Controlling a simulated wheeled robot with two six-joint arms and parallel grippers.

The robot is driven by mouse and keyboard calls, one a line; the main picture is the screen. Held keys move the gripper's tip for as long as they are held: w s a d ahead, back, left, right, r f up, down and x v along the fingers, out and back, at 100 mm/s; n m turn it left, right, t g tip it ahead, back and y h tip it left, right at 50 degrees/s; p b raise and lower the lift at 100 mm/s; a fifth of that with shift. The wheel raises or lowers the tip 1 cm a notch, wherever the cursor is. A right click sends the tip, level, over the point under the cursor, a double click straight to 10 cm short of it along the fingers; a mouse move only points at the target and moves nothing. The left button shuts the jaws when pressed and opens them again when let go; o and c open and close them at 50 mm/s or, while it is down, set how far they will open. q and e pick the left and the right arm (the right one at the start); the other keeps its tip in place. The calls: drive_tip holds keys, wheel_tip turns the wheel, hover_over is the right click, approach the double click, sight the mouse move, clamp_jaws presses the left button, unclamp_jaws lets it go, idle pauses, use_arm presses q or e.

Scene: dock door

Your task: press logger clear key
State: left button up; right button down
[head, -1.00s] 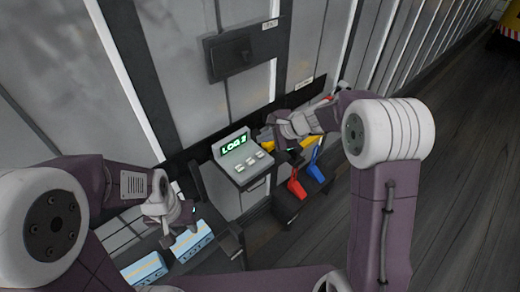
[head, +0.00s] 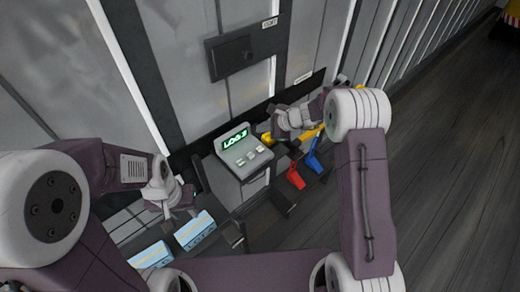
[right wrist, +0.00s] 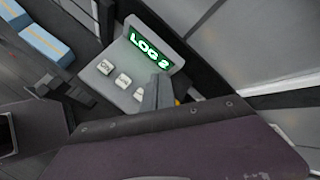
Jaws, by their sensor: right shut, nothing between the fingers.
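The logger face also shows in the right wrist view (right wrist: 131,55). My right gripper (head: 285,142) is shut and empty, just right of the logger in the head view. In the right wrist view its finger (right wrist: 154,93) covers the area beside the rightmost key (right wrist: 140,95). My left gripper (head: 182,197) hangs left of the logger, its fingers unclear.
Blue-and-white boxes (head: 194,230) lie on the shelf to the left. Red (head: 296,180) and blue (head: 313,162) handled items and yellow pieces are on the right, near my right arm. A dark wall box (head: 232,54) is above the logger. Open floor lies to the right.

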sight(262, 150)
wheel_tip(262, 150, down, 8)
drive_tip(key=b, duration=0.5)
drive_tip(key=shift+r+b, duration=0.2)
drive_tip(key=shift+b, duration=0.1)
drive_tip(key=shift+f+b, duration=0.2)
drive_tip(key=shift+b, duration=0.1)
idle(1.2)
drive_tip(key=shift+f+b, duration=0.4)
drive_tip(key=shift+b, duration=0.2)
drive_tip(key=shift+s+f+b, duration=0.1)
drive_tip(key=shift+f+b, duration=0.45)
drive_tip(key=shift+b, duration=0.05)
idle(0.5)
drive_tip(key=shift+r, duration=0.1)
drive_tip(key=shift+r+p, duration=0.65)
drive_tip(key=shift+r, duration=0.2)
